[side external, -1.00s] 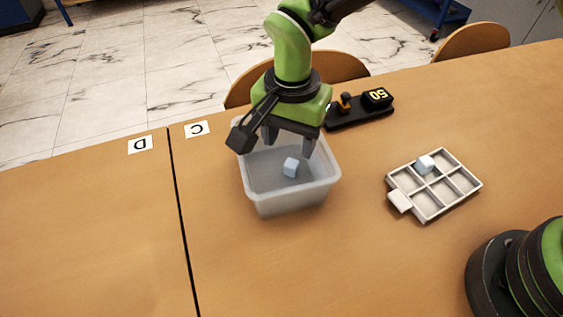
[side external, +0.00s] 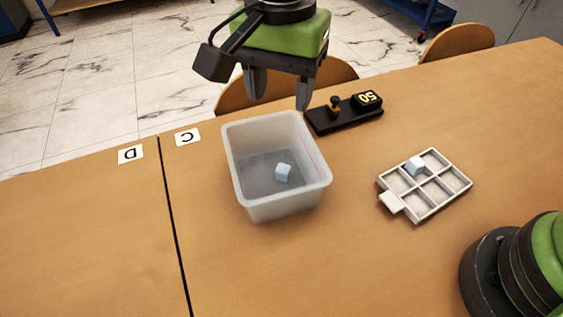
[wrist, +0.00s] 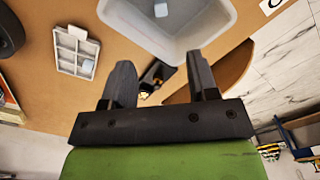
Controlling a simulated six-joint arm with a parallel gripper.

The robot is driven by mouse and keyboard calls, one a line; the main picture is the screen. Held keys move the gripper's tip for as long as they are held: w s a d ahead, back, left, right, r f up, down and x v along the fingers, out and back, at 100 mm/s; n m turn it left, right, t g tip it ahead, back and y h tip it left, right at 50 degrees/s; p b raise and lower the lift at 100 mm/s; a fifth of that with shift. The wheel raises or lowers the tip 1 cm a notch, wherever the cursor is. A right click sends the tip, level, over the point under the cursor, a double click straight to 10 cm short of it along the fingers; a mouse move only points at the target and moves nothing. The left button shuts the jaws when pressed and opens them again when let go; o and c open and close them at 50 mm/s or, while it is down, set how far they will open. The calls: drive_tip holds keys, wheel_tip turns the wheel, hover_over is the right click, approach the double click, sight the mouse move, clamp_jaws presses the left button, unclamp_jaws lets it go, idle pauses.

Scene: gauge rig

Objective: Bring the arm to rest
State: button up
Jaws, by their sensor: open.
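My gripper (side external: 280,90) is open and empty, above and behind the clear plastic bin in the side view. Its two fingers also show spread apart in the wrist view (wrist: 160,85), with nothing between them. The bin (side external: 277,206) stands on the table, and a light blue cube (side external: 283,173) lies on its floor. The bin also shows at the top of the wrist view (wrist: 205,35), with the cube (wrist: 161,9) inside.
A white compartment tray (side external: 431,207) on the right holds another light cube (side external: 415,166) in a far compartment. A black device (side external: 345,114) with an orange-and-black knob and a "50" display stands behind the bin. Cards C (side external: 187,137) and D (side external: 131,154) lie left. The front table area is clear.

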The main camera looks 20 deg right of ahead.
drive_tip(key=s+d+r+n+t+y, duration=0.1)
drive_tip(key=s+d+r+t, duration=0.15)
drive_tip(key=d+r, duration=0.45)
drive_tip(key=s+d+r+n+t+y, duration=0.1)
drive_tip(key=s+d+r, duration=0.2)
drive_tip(key=d+r, duration=0.4)
drive_tip(key=s+d+n+t, duration=0.2)
drive_tip(key=s+d, duration=0.5)
drive_tip(key=s, duration=0.5)
drive_tip(key=shift+s+d+f+n+t, duration=0.35)
drive_tip(key=shift+f+n+t, duration=0.1)
drive_tip(key=shift+t, duration=0.4)
